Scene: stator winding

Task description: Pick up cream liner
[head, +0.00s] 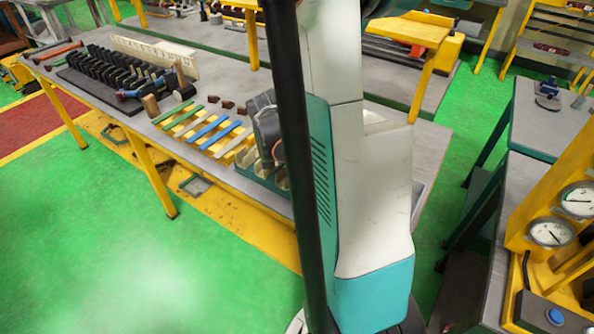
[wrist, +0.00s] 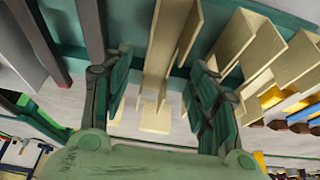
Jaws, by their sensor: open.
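Several cream liners stand in a green rack in the wrist view. They look like long folded channels. One cream liner (wrist: 168,45) lies between the two fingers of my gripper (wrist: 157,80), with a gap on each side. Other cream liners (wrist: 252,48) stand to its right. My gripper is open, and its dark green fingers point into the rack (wrist: 140,15). In the head view my gripper (head: 277,155) is low over the green rack (head: 258,180) on the bench, partly hidden by my arm and a dark pole.
The long grey bench (head: 150,128) carries colored strips (head: 213,131), small brown blocks (head: 227,107) and a row of black parts (head: 115,72) to the left. A gauge stand (head: 551,233) is at the right. The green floor at front left is clear.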

